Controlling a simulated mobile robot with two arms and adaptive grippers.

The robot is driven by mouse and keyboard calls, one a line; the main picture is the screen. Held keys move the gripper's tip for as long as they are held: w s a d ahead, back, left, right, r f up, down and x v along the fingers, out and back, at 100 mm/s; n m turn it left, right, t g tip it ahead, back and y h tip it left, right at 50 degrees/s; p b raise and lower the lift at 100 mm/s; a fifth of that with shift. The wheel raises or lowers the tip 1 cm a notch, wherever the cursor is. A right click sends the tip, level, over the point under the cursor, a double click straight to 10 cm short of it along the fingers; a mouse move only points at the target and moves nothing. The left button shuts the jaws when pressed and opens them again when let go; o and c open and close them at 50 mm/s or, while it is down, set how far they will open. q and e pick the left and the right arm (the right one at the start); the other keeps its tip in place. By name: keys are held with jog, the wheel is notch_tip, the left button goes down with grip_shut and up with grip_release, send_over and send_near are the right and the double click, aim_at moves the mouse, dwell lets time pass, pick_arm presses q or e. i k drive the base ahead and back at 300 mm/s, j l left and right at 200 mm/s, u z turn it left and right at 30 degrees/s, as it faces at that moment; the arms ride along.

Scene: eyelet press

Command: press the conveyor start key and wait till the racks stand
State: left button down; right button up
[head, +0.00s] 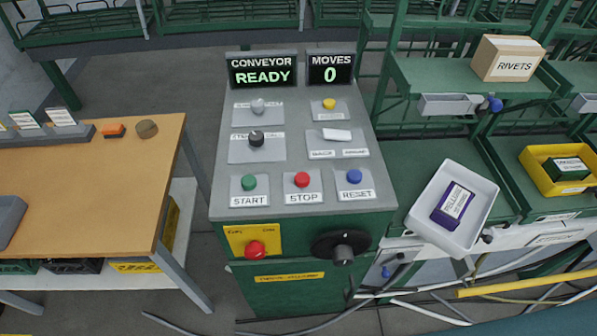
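The conveyor control desk (292,196) stands in the middle of the head view. The green start key (249,182) is at the lower left of its sloped panel, above a START label. The red stop key (302,180) and the blue reset key (354,177) sit to its right. The conveyor display (262,70) reads "CONVEYOR READY", and the moves display (331,69) reads "0". Green racks (400,30) stand behind and to the right of the desk. Neither of my grippers shows in this view.
A wooden-topped table (90,185) stands left of the desk. At right are a RIVETS box (508,58), a white bin (425,226) holding a purple box (453,205), and a yellow bin (540,182). A red knob (255,249) is on the desk front. Cables (440,312) lie at lower right.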

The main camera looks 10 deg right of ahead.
aim_at(249, 182)
jog(key=l+u, duration=0.1)
jog(key=l, duration=1.3)
